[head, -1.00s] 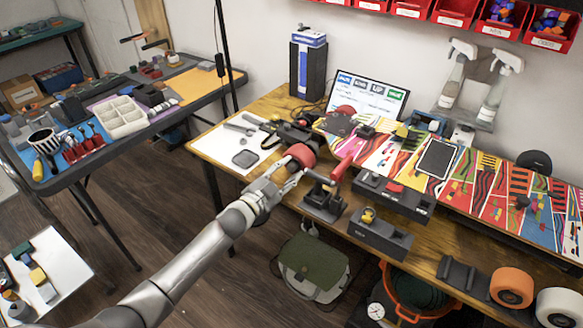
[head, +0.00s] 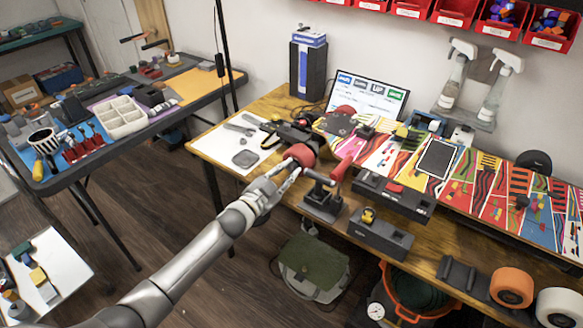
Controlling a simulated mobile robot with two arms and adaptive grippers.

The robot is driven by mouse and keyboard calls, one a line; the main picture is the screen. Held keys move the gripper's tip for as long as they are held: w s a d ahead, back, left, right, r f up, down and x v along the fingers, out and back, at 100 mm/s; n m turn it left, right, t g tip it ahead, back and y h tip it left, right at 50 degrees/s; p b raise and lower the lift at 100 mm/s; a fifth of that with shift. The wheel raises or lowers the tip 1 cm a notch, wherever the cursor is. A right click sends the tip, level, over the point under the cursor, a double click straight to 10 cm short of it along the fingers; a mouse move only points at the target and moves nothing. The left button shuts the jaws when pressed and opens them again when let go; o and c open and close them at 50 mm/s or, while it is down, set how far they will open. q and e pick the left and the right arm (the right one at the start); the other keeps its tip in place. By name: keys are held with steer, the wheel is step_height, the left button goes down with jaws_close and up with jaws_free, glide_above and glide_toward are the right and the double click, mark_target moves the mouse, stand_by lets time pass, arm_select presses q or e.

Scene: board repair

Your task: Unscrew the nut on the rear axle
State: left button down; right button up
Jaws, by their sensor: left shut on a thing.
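My left gripper (head: 287,180) reaches in from the left over the front edge of the wooden workbench (head: 262,107). Its fingertips are at the near side of a red wheel (head: 300,154), which sits by a dark board assembly (head: 297,134). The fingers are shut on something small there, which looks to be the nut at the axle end. The nut and the axle are too small and too covered by the fingers to make out clearly. My right gripper is not in view.
A white mat (head: 217,145) with tools lies left. A patterned deck (head: 483,180) runs along the back.

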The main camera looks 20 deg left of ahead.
arm_select(q)
steer(key=n, duration=0.4)
steer(key=n, duration=0.4)
steer(key=shift+n, duration=1)
